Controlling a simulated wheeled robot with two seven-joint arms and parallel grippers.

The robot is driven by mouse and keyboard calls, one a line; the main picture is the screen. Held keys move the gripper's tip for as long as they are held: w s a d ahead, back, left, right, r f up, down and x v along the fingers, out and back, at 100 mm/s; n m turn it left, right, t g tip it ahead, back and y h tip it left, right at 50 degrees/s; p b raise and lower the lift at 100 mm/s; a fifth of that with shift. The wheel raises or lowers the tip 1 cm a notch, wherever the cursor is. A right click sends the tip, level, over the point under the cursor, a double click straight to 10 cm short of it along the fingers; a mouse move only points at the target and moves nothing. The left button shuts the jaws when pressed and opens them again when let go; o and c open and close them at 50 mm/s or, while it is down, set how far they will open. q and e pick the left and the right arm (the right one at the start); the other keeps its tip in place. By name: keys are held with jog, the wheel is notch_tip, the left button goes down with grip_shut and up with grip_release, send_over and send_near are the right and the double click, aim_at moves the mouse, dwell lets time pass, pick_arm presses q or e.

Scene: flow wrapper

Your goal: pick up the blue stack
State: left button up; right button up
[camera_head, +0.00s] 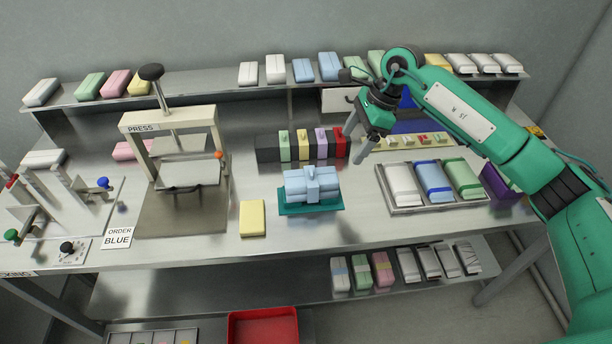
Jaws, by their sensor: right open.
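A blue stack (434,182) lies in the metal tray (389,205) on the right of the table, between a white stack (402,185) and a green stack (463,178). Another light-blue bundle (310,187) sits on a teal base (292,210) near the table's middle, with a raised piece across it. My right gripper (356,147) is open and empty. It points down above the table, between the light-blue bundle and the metal tray, apart from both. My left gripper is not in view.
A press (185,120) stands on the left, beside an "ORDER BLUE" card (117,238). A yellow block (252,218) lies left of the teal base. A dark holder (268,148) with coloured pieces stands behind. A purple container (499,187) is right of the tray. The front strip is clear.

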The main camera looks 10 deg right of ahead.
aim_at(335, 174)
jog(key=x, duration=0.2)
jog(key=p+x, duration=0.1)
jog(key=x, duration=0.5)
jog(key=shift+s+a, duration=0.1)
jog(key=shift+s, duration=0.15)
jog(key=shift+s+a+f+p, duration=0.15)
jog(key=shift+f+p, duration=0.1)
jog(key=shift+p, duration=0.15)
jog(key=p+x, duration=0.1)
jog(key=x, duration=0.3)
jog(key=shift+f+p, duration=0.3)
jog(key=shift+f, duration=0.05)
jog(key=c, duration=1.7)
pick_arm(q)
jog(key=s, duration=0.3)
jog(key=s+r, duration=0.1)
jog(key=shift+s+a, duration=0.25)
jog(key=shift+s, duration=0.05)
pick_arm(e)
jog(key=shift+r, duration=0.1)
